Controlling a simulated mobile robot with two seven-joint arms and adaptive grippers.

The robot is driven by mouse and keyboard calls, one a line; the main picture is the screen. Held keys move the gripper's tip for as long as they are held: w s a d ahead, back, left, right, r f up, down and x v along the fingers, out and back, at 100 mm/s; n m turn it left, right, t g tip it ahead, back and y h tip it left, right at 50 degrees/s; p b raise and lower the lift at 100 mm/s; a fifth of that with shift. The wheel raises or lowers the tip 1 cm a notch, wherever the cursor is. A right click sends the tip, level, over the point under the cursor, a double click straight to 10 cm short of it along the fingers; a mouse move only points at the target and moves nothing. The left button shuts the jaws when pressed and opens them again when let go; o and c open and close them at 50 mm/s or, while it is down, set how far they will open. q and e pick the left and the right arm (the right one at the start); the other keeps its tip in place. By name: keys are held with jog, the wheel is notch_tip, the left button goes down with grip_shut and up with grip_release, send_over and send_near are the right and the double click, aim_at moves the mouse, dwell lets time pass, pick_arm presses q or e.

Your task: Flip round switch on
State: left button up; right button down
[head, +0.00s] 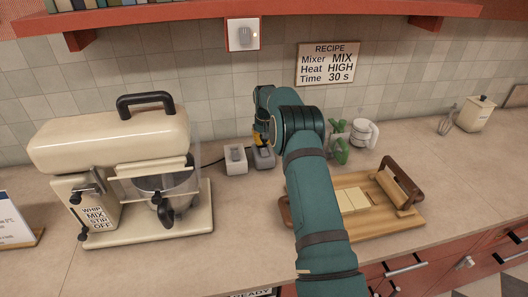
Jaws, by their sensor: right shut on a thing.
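A small grey box (264,159) stands on the counter against the tiled wall. My right gripper (262,142) is directly above it, pointing down, and is shut on the box's top part. My own wrist and fingers hide that top part, so I cannot see whether a round switch is there or how it is set. A paler box (235,159) with a small dark mark on its face stands just left of it. My left gripper is not in view.
A cream mixer (110,140) with a bowl stands at left. A wall switch (244,34) is above. Front counter between mixer and my arm is free.

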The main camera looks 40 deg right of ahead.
aim_at(264, 149)
jog(key=shift+s+f+b, duration=0.1)
jog(key=shift+f+b, duration=0.8)
jog(key=shift+f, duration=1)
dwell(1.5)
jog(key=shift+r+p, duration=2.25)
jog(key=shift+r, duration=1.4)
